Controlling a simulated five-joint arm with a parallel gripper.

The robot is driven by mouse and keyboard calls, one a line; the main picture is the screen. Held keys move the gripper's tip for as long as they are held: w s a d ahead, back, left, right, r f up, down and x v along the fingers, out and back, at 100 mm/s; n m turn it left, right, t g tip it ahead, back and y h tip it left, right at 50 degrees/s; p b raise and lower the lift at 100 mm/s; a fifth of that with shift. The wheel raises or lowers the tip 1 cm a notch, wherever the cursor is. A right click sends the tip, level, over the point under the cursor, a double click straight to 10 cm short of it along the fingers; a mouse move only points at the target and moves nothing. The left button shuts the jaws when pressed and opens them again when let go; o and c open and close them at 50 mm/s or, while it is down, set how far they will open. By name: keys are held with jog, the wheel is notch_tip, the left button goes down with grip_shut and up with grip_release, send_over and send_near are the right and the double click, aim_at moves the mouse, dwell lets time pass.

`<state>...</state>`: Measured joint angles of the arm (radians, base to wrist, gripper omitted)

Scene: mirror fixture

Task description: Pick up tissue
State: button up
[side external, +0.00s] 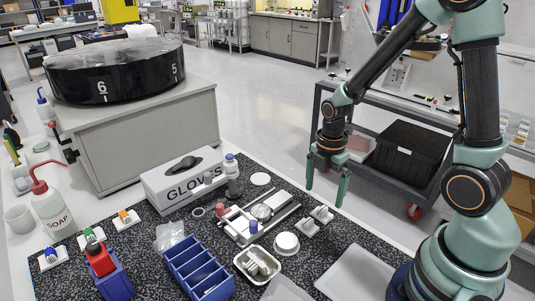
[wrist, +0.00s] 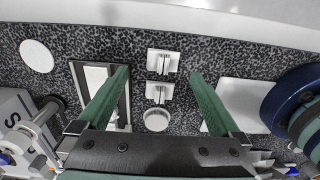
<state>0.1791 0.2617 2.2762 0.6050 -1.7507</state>
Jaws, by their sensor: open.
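No thing in view can be clearly told as the tissue. A crumpled whitish piece (side external: 170,236), tissue or thin plastic, lies on the speckled mat left of the blue bin. A white box marked GLOVES (side external: 184,180) with a dark slot stands at the back of the mat. My gripper (side external: 325,196) is open and empty, pointing down above the mat's right back part. In the wrist view, its two green fingers (wrist: 159,73) are wide apart, with small white fixtures (wrist: 163,61) below between them. The crumpled piece cannot be made out there.
A blue divided bin (side external: 198,270), a white dish with small parts (side external: 257,264) and a slide fixture (side external: 258,215) crowd the mat. A soap bottle (side external: 52,210) stands left. A flat white sheet or tray (side external: 363,274) lies near my base. A cart with a black crate (side external: 408,153) stands behind.

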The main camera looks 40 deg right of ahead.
aim_at(324, 207)
jog(key=f, duration=0.4)
jog(key=shift+s+d+f, duration=0.1)
jog(key=shift+s+d, duration=0.1)
jog(key=shift+s, duration=0.15)
jog(key=shift+f, duration=0.65)
jog(key=c, duration=1.4)
